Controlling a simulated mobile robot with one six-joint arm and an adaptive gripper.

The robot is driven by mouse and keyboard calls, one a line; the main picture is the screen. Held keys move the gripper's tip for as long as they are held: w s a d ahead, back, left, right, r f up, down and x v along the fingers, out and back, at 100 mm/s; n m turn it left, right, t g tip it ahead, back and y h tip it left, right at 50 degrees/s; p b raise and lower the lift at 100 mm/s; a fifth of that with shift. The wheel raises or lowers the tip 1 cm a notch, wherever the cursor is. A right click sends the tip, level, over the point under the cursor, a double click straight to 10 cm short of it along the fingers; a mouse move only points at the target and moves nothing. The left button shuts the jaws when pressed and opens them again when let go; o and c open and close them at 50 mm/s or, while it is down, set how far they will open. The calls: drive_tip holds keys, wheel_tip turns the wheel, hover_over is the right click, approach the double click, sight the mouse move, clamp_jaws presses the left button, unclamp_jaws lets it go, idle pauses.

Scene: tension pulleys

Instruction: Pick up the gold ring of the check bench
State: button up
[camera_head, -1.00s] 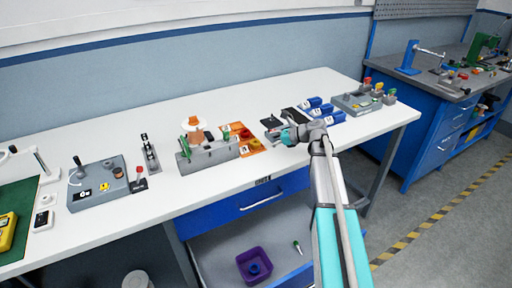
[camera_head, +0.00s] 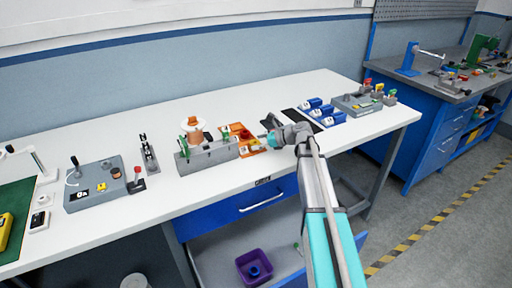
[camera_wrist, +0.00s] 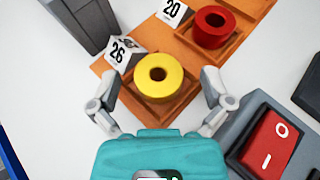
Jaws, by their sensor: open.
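The gold ring (camera_wrist: 145,84) is a thick yellow ring lying flat in a square orange tray pocket, beside a white tag reading 26 (camera_wrist: 121,52). In the wrist view my gripper (camera_wrist: 160,79) is open and empty, with one finger to the left of the ring and one to the right. Whether the fingertips are down at the ring's height I cannot tell. In the head view my gripper (camera_head: 267,140) is at the right end of the orange tray (camera_head: 236,128), and the ring is small and hard to make out there.
A red ring (camera_wrist: 212,27) sits in the neighbouring pocket by a tag reading 20 (camera_wrist: 171,10). A grey box with a red switch (camera_wrist: 270,143) stands close to the right finger. A grey block (camera_wrist: 84,20) is at upper left. Blue bins (camera_head: 322,111) stand further right.

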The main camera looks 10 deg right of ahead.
drive_tip(key=shift+a, duration=0.1)
idle(0.5)
drive_tip(key=c, duration=1.3)
drive_tip(key=shift+o, duration=0.2)
drive_tip(key=shift+r, duration=0.15)
drive_tip(key=shift+r+p, duration=0.2)
drive_tip(key=shift+p, duration=0.15)
drive_tip(key=shift+r, duration=0.2)
clamp_jaws()
wheel_tip(320, 180, up, 2)
drive_tip(key=shift+p, duration=1.25)
drive_tip(key=s+d+r+p, duration=0.9)
drive_tip(key=d+r+p, duration=0.1)
drive_tip(key=shift+d, duration=0.3)
drive_tip(key=shift+s, duration=0.1)
